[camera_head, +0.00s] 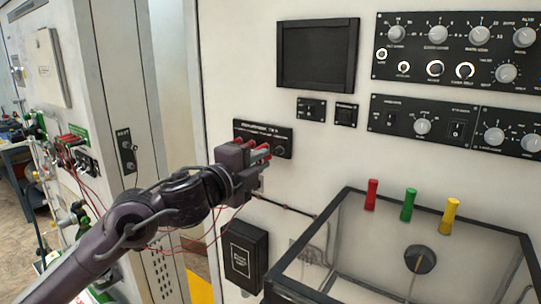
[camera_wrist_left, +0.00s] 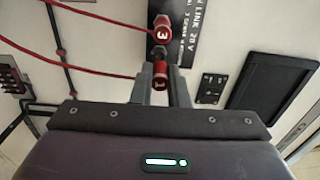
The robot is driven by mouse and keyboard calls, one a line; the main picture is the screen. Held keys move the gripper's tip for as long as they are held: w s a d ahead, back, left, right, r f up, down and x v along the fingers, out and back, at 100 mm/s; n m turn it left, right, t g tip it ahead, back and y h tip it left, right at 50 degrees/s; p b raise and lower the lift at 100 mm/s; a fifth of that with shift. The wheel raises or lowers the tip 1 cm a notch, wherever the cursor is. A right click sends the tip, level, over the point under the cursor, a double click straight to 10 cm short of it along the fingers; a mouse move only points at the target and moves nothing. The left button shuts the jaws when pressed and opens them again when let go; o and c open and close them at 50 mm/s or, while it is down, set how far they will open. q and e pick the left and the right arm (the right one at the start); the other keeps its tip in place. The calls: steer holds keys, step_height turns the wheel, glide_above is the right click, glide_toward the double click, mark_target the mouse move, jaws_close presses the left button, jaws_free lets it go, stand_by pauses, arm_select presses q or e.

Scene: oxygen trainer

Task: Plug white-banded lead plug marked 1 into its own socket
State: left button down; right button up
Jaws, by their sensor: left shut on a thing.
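My left gripper (camera_head: 258,163) is at the small black link panel (camera_head: 248,129) on the pale wall, with red at its fingertips. In the left wrist view my left gripper (camera_wrist_left: 160,85) is shut on a red lead plug marked 1 (camera_wrist_left: 159,80). A red plug marked 3 (camera_wrist_left: 162,33) shows just beyond it, at the black link panel (camera_wrist_left: 181,12). A white band cannot be made out on plug 1. The fingers and plugs hide the sockets here, so I cannot tell whether plug 1 touches one. My right gripper is in neither view.
Red leads (camera_wrist_left: 90,67) run off to the left. A black-framed clear box (camera_head: 400,250) with red, green and yellow posts stands at the lower right. A black box (camera_head: 244,255) is below the gripper. Knob panels (camera_head: 455,45) are at the upper right.

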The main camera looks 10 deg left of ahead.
arm_select(q)
steer(key=shift+v, duration=1.25)
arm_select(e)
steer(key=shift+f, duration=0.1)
arm_select(q)
steer(key=shift+s+d, duration=0.1)
steer(key=shift+d, duration=0.05)
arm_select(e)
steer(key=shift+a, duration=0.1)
